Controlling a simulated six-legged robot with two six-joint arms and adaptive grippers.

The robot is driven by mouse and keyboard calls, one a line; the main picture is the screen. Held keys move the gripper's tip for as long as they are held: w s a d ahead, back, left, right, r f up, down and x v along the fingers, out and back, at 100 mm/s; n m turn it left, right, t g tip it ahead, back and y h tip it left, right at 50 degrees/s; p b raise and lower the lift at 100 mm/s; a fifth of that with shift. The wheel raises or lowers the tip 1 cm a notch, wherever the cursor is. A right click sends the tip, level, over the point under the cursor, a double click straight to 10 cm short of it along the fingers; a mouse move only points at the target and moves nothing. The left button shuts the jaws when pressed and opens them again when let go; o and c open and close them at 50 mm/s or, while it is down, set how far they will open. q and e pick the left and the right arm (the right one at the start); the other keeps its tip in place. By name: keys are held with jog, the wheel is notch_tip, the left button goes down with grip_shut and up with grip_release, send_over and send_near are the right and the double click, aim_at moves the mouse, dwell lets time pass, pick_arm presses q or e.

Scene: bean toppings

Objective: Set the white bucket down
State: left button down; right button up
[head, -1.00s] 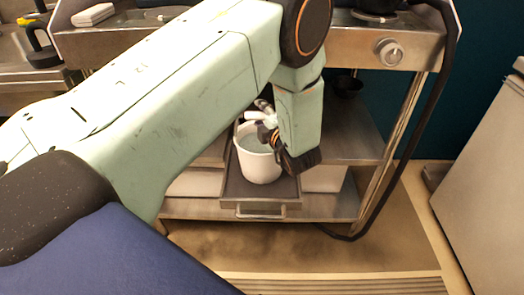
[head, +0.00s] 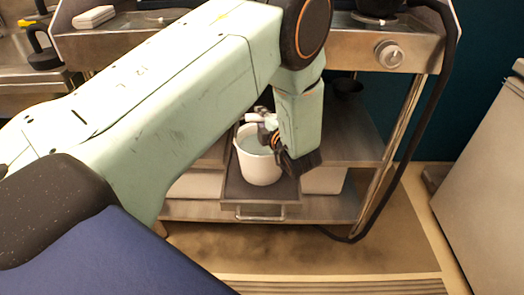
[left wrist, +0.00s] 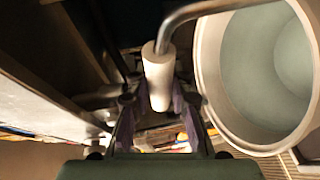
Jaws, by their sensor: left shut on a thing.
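The white bucket (head: 258,168) is upright at the dark pull-out tray (head: 288,190) of the metal cart. I cannot tell whether its base touches the tray. In the left wrist view the bucket (left wrist: 209,75) stands at the right, with its open rim and pale inside showing. My left gripper (head: 268,134) is beside the bucket's upper rim, partly hidden by my arm. In the left wrist view my left gripper (left wrist: 157,103) is shut on the white grip (left wrist: 158,78) of the bucket's wire handle. My right gripper is out of view.
White containers (head: 323,179) flank the tray on the cart's lower shelf (head: 335,207). A small dark bowl (head: 347,86) sits on the middle shelf. A black hose (head: 408,150) hangs at the cart's right side. Floor in front is clear.

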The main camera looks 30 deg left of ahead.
pick_arm(q)
jog(key=shift+w+r, duration=0.15)
jog(key=shift+r, duration=0.15)
